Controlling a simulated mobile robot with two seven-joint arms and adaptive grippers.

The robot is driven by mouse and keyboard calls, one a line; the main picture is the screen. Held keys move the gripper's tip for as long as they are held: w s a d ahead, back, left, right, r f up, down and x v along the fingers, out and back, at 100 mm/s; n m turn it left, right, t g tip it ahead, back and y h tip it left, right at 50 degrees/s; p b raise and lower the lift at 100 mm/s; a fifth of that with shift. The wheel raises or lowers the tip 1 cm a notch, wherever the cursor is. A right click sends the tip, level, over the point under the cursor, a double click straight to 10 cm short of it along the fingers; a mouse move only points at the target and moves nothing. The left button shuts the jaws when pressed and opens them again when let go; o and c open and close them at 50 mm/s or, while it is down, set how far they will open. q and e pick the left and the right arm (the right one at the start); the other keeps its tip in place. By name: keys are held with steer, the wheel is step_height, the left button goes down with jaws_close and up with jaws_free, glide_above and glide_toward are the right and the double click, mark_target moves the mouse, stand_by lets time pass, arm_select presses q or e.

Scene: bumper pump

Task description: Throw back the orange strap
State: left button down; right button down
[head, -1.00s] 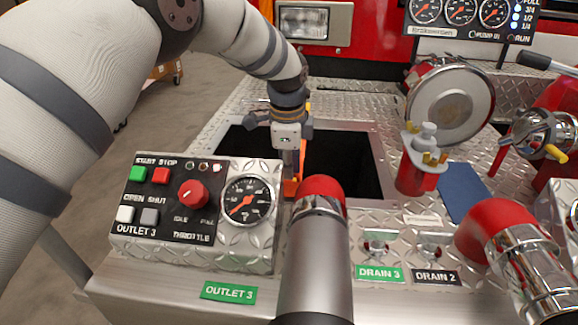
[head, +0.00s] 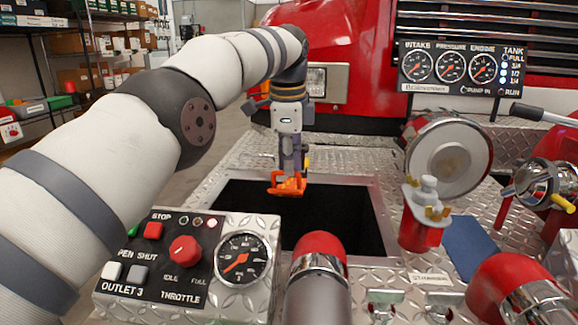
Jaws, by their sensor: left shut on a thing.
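The orange strap (head: 287,184) shows as a short bunched piece at the fingertips of my left gripper (head: 291,168). The gripper points down and is shut on the strap, holding it over the far left part of the dark open well in the diamond-plate deck. The fingers cover part of the strap, and I cannot tell whether any of it trails down into the well. My right gripper is not in view.
The dark well (head: 330,215) has a metal rim. A control box (head: 190,262) with a gauge stands at the front left. A red-capped pipe (head: 319,262) rises in front. A round metal cap (head: 447,158) and a blue mat (head: 469,247) are at right.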

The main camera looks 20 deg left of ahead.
arm_select(q)
steer(key=c, duration=1.8)
jaws_free()
steer(key=shift+w+a+f, duration=0.15)
steer(key=shift+w+f, duration=0.15)
steer(key=shift+o, duration=0.5)
steer(key=shift+w, duration=0.2)
steer(key=shift+s, duration=0.1)
